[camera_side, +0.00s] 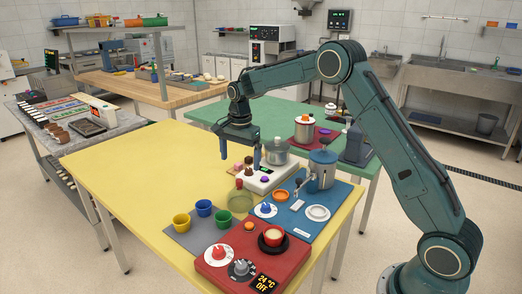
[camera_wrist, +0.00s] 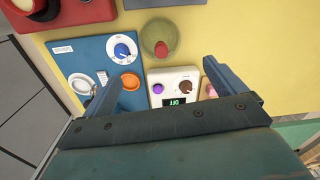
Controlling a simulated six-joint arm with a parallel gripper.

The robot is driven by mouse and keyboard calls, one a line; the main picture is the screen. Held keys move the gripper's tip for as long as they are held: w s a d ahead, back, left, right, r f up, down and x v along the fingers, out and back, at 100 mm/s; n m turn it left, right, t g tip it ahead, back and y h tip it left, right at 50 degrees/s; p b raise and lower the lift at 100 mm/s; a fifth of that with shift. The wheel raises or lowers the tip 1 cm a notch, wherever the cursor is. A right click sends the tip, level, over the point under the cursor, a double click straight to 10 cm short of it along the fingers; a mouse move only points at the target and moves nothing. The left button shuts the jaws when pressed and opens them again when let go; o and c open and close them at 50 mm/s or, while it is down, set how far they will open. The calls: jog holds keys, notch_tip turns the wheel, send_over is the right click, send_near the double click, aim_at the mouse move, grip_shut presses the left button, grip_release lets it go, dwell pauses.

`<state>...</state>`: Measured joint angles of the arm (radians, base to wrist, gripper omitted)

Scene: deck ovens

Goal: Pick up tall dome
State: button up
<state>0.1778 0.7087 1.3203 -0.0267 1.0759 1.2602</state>
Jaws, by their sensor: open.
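Which thing is the tall dome, I cannot tell for sure. A pale grey domed shape with a small top knob (camera_side: 275,151) stands behind the white device in the side view. Small knob-like shapes, a pink one (camera_side: 238,167) and a purple one (camera_side: 264,179), are at the white device (camera_side: 262,186). The wrist view shows the white device (camera_wrist: 160,98) with purple and brown knobs, and the pink shape (camera_wrist: 211,90) beside it. My gripper (camera_side: 240,154) points down above the device's far left side, open and empty. Its fingers (camera_wrist: 160,72) straddle the device in the wrist view.
A red panel (camera_side: 215,262) and several coloured cups (camera_side: 203,208) are in front, with a greenish translucent bowl (camera_side: 240,200) nearby. The yellow table's left side (camera_side: 130,185) is clear.

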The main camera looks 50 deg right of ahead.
aim_at(240, 186)
notch_tip(240, 186, down, 7)
jog(key=shift+w, duration=0.1)
jog(key=shift+f, duration=0.1)
dwell(0.3)
jog(key=shift+w+f, duration=0.1)
jog(key=shift+f, duration=2.4)
jog(key=shift+c, duration=0.2)
jog(key=c, duration=0.7)
